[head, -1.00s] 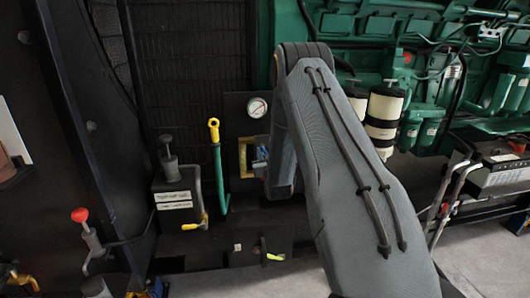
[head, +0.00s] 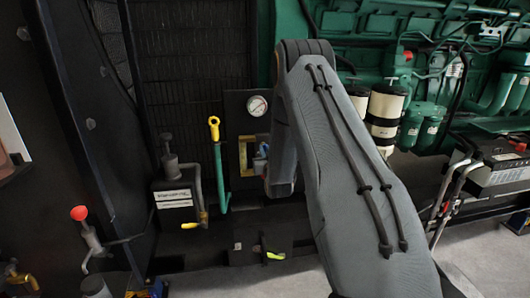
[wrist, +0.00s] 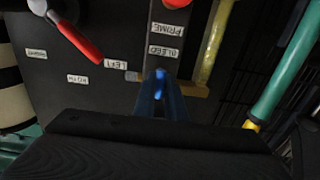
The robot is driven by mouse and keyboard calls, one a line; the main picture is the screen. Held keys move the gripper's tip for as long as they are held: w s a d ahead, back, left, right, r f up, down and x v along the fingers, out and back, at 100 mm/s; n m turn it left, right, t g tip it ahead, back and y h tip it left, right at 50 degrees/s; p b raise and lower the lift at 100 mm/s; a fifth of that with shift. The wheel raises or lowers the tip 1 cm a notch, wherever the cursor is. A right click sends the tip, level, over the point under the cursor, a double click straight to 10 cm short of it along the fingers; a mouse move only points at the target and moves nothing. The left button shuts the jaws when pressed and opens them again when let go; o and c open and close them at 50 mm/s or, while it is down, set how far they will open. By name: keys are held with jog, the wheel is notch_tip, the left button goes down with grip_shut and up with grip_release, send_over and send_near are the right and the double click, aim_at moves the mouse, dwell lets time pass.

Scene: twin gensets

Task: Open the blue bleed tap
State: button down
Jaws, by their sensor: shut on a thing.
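The blue bleed tap (wrist: 160,74) shows in the wrist view as a small bright blue piece just below the label marked BLEED (wrist: 163,53). My gripper (wrist: 160,84) is shut on it, with its dark blue fingers on either side. Most of the tap is hidden between the fingers, so its turn angle cannot be told. In the head view, my arm covers much of the panel, and only a small blue patch shows beside the yellow frame.
A red lever (wrist: 80,36) lies left of my gripper, near the LEFT label. A yellow pipe (wrist: 214,45) and a green pipe (wrist: 284,75) run to the right. A pressure gauge (head: 257,105) sits above. A red-knobbed lever (head: 79,213) stands at far left.

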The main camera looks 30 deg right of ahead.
jog(key=c, duration=1.9)
grip_release()
jog(key=shift+o, duration=0.2)
jog(key=b+v, duration=0.1)
jog(key=v, duration=0.7)
jog(key=shift+o, duration=0.6)
